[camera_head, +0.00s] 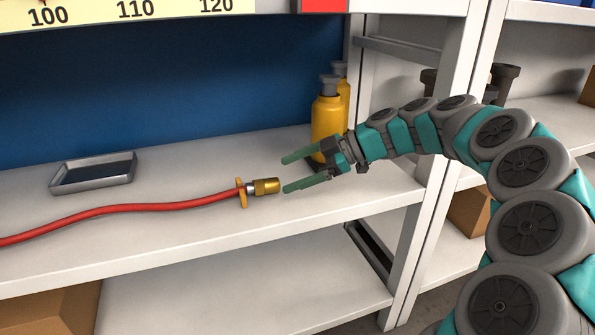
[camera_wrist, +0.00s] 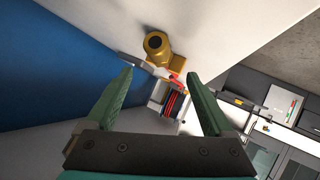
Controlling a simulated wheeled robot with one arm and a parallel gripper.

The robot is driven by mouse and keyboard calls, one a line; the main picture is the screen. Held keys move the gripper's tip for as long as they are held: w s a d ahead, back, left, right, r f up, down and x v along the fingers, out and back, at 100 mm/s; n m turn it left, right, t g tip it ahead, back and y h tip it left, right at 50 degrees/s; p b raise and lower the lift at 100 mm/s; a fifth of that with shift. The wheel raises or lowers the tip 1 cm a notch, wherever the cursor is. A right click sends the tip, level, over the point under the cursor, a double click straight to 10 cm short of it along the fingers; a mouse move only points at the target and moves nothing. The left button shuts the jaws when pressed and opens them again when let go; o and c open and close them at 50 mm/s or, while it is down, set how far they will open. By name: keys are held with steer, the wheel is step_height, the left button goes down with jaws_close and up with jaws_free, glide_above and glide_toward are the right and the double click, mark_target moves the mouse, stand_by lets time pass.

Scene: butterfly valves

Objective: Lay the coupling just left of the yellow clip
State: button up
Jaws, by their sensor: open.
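The brass coupling (camera_head: 266,186) lies on the white shelf at the right end of the red hose (camera_head: 150,207). The yellow clip (camera_head: 242,193) is upright just left of the coupling, where the hose meets it. My gripper (camera_head: 285,174) is open and empty, its green fingers pointing left at the coupling from the right. The lower fingertip is close to the coupling's end; I cannot tell whether they touch. In the wrist view the coupling (camera_wrist: 157,44) shows end-on beyond my fingertips (camera_wrist: 161,75), with the clip (camera_wrist: 178,64) partly hidden behind it.
A grey metal tray (camera_head: 93,173) stands at the left back of the shelf. Yellow bottles (camera_head: 327,120) stand behind my gripper by the blue back panel. A white upright (camera_head: 440,150) is at right. The shelf's front edge runs below the hose; the middle surface is mostly clear.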

mark_target(266, 182)
steer(key=x, duration=0.7)
steer(key=shift+s+p, duration=0.1)
steer(key=shift+p, duration=0.25)
steer(key=shift+d, duration=0.1)
jaws_close()
stand_by(0.9)
steer(key=shift+r, duration=0.1)
steer(key=shift+r+b, duration=0.6)
steer(key=shift+r, duration=2.5)
steer(key=shift+s+a+f+b, duration=0.1)
steer(key=shift+s+a+b, duration=0.2)
steer(key=shift+a, duration=0.35)
steer(key=shift+s+a+b, duration=0.15)
steer(key=shift+a+b, duration=0.15)
steer(key=shift+a, duration=0.35)
steer(key=shift+s+a+f+b, duration=0.1)
steer(key=shift+s+a+b, duration=0.2)
steer(key=shift+a, duration=0.35)
steer(key=shift+s+a+r+b, duration=0.1)
steer(key=shift+s+a+b, duration=0.5)
steer(key=shift+a, duration=1.1)
steer(key=shift+s+a+b, duration=0.55)
steer(key=shift+s+a, duration=0.1)
steer(key=shift+a, duration=1.05)
steer(key=shift+s+a+r+b, duration=0.1)
steer(key=shift+s+a+b, duration=0.5)
steer(key=shift+a, duration=1.1)
